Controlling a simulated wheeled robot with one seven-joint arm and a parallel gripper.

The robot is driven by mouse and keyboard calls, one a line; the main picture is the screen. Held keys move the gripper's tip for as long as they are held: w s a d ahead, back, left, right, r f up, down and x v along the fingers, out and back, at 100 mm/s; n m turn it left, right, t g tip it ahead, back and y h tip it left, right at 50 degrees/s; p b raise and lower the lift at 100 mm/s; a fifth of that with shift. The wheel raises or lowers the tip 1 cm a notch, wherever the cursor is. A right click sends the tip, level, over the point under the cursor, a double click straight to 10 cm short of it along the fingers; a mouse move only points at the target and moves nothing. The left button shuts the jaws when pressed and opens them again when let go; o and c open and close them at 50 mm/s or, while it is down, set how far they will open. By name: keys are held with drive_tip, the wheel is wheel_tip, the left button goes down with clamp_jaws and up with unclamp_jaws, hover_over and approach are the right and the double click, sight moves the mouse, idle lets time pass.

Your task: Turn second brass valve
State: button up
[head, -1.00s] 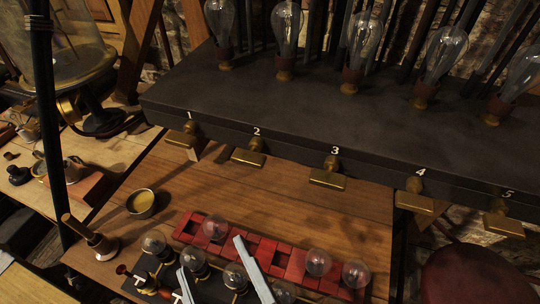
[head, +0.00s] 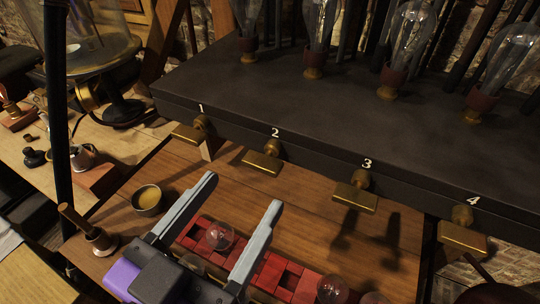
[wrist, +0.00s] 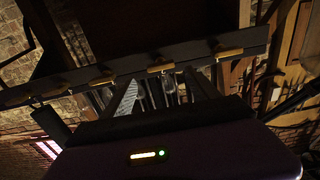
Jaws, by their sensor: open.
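The second brass valve (head: 262,161) hangs under the number 2 on the front edge of the dark shelf. Its flat handle lies level, running left to right. My gripper (head: 242,190) is open and empty, with two grey fingers pointing up toward the shelf. The fingertips are below and in front of valve 2, apart from it in the picture; the exact depth gap is unclear. In the wrist view, several brass handles line the dark beam, and one valve (wrist: 161,67) shows above the gap between my fingers.
Valve 1 (head: 193,131), valve 3 (head: 355,196) and valve 4 (head: 462,234) sit along the same dark shelf (head: 300,110). Glass bulbs stand on top. Below are a red rack (head: 270,272) with round bulbs, a small bowl (head: 148,199) and a wooden-handled tool (head: 92,235).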

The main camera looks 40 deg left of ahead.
sight(258, 167)
drive_tip(key=p+x, duration=0.1)
drive_tip(key=x, duration=0.6)
drive_tip(key=shift+w+a, duration=0.15)
drive_tip(key=shift+w, duration=0.15)
drive_tip(key=shift+c, duration=0.2)
drive_tip(key=c, duration=1.3)
